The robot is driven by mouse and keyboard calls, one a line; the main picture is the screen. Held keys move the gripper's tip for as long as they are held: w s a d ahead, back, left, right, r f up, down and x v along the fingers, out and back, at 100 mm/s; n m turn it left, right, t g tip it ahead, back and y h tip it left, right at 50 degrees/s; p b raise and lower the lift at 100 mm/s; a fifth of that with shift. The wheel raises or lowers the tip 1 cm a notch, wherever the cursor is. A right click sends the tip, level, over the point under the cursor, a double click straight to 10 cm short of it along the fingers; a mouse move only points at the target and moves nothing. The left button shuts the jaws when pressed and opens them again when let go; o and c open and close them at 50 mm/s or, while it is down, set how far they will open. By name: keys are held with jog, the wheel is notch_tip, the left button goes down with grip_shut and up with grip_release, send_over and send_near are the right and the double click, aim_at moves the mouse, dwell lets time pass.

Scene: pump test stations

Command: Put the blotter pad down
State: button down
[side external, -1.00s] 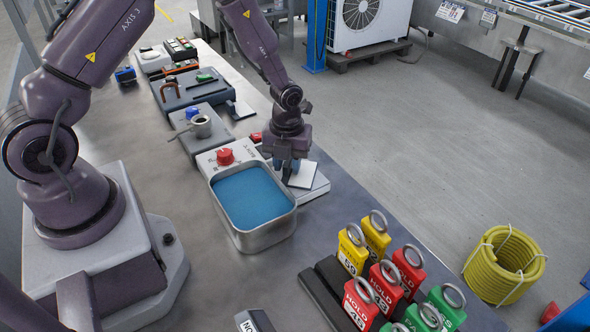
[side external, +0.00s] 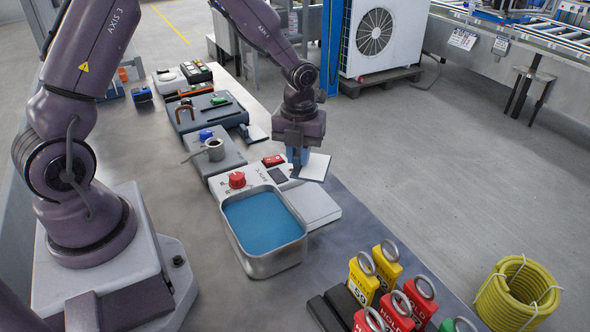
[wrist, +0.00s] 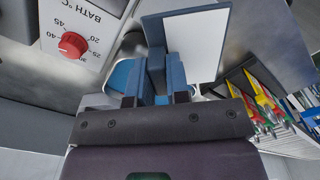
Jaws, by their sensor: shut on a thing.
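The blotter pad (side external: 315,167) is a thin white square with a blue part at its edge. My gripper (side external: 297,158) is shut on it at its left side, and the pad sticks out to the right. In the wrist view the white face of the pad (wrist: 198,42) shows beside the blue fingers of my gripper (wrist: 161,78). The pad is held beyond the far end of a pale flat slab (side external: 315,207) beside the water bath. I cannot tell its exact height above the bench.
The bath of blue liquid (side external: 262,222) has a red knob (side external: 237,180). Red and yellow lockout tags (side external: 385,275) stand at the bench's near end. A grey station with a small cup (side external: 215,150) is farther back. The bench's right edge is close to the pad.

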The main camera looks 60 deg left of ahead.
jog(key=s+a+r+n, duration=0.2)
jog(key=s+a+n, duration=0.8)
jog(key=a, duration=0.4)
jog(key=m, duration=0.1)
send_over(261, 157)
jog(key=f, duration=0.9)
jog(key=shift+s+d+f, duration=0.1)
jog(key=shift+s+f, duration=0.2)
jog(key=shift+f, duration=0.05)
jog(key=shift+w+f, duration=0.1)
jog(key=shift+f, duration=0.1)
jog(key=shift+w+a+f, duration=0.1)
jog(key=shift+a+f, duration=0.05)
jog(key=shift+f, duration=0.75)
jog(key=shift+w+a+f, duration=0.1)
jog(key=shift+f, duration=0.75)
